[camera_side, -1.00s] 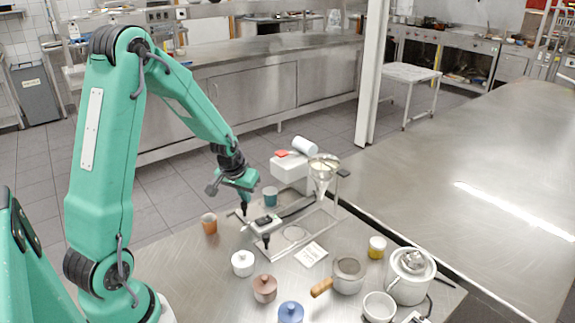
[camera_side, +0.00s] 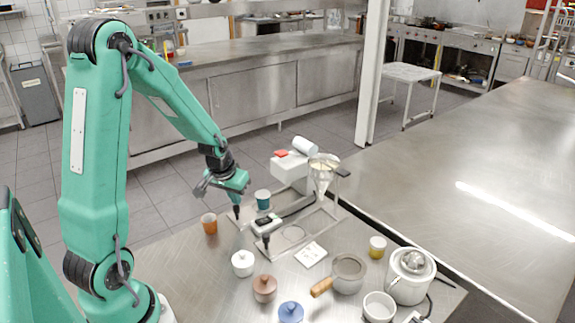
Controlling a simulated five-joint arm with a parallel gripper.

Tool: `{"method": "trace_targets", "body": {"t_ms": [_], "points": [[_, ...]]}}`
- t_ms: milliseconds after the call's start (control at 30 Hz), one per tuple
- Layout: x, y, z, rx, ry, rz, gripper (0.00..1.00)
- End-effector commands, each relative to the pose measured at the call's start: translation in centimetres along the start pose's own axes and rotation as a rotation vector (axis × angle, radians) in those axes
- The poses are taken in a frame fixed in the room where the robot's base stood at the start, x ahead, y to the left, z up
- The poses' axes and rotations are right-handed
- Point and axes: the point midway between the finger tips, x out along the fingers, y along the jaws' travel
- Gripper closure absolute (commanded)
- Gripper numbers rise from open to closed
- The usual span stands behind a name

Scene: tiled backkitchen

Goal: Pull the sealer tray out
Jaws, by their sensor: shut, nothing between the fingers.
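The sealer is a white machine (camera_side: 291,169) with a red patch and a white roll on top, at the middle of the work table. A teal cup (camera_side: 263,199) stands upright at its left side. The tray itself is hard to make out; the cup appears to stand in or on it. My gripper (camera_side: 237,213) is shut and empty. Its dark tip is low, just left of the teal cup and apart from it. I cannot tell whether the tip touches the tray or its handle.
An orange cup (camera_side: 210,223) stands left of my gripper. A funnel on a stand (camera_side: 323,172) is right of the sealer. White (camera_side: 243,262), brown (camera_side: 264,288) and blue (camera_side: 290,312) lidded pots, a saucepan (camera_side: 348,272) and a cooker (camera_side: 410,275) stand in front.

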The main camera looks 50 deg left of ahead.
Motion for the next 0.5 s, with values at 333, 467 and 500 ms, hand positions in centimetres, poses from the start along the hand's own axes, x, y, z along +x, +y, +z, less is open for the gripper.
{"method": "trace_targets", "body": {"t_ms": [333,467,500], "points": [[-3.8,0.0,-0.3,0.0,0.011,0.0,1.0],[-5.3,0.0,-0.3,0.0,0.013,-0.001,1.0],[-5.8,0.0,-0.4,0.0,0.014,-0.001,1.0]]}}
